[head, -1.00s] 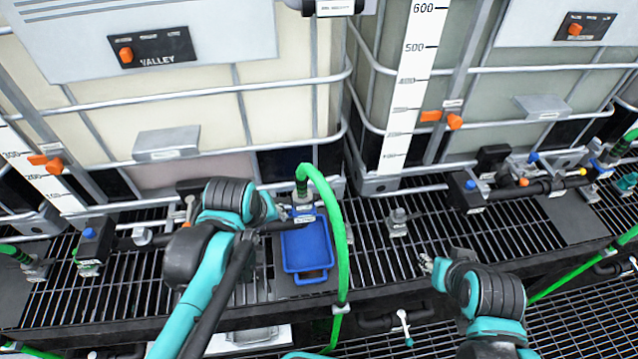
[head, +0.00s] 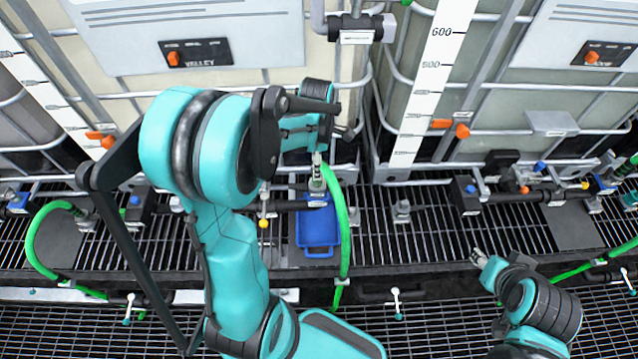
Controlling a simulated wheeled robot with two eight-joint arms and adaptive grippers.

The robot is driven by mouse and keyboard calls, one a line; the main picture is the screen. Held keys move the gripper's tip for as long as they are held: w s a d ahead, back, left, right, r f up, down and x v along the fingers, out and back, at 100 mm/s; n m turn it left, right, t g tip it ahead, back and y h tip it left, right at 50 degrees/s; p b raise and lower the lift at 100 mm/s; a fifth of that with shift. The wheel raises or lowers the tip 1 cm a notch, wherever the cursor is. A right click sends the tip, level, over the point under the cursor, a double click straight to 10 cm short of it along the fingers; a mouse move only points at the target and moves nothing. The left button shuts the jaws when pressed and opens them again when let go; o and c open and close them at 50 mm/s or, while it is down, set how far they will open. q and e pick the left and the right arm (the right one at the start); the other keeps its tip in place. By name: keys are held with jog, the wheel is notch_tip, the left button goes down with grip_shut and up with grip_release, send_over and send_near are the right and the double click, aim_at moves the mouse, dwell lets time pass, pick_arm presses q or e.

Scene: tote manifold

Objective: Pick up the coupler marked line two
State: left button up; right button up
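A coupler (head: 318,183) stands on the manifold above the blue tray, at the upper end of a green hose (head: 342,225). A small white label sits just below it, too small to read, so I cannot confirm the line number. My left gripper (head: 317,160) is directly above the coupler and pointing down, close to its top. Its fingers are small and partly hidden by my own wrist, so I cannot tell whether they touch or grip it. My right gripper (head: 477,256) is low at the right, over the grating and away from the coupler; its finger opening is unclear.
A blue tray (head: 319,246) lies on the grating below the coupler. A caged tote (head: 500,110) stands behind, with black valves and pipes (head: 520,193) at right. Another green hose (head: 35,235) loops at left. A grey fitting (head: 402,211) stands on open grating right of the tray.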

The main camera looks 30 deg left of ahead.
pick_arm(q)
jog(key=shift+f, duration=2)
jog(key=shift+d, duration=0.1)
grip_shut()
jog(key=shift+r, duration=0.2)
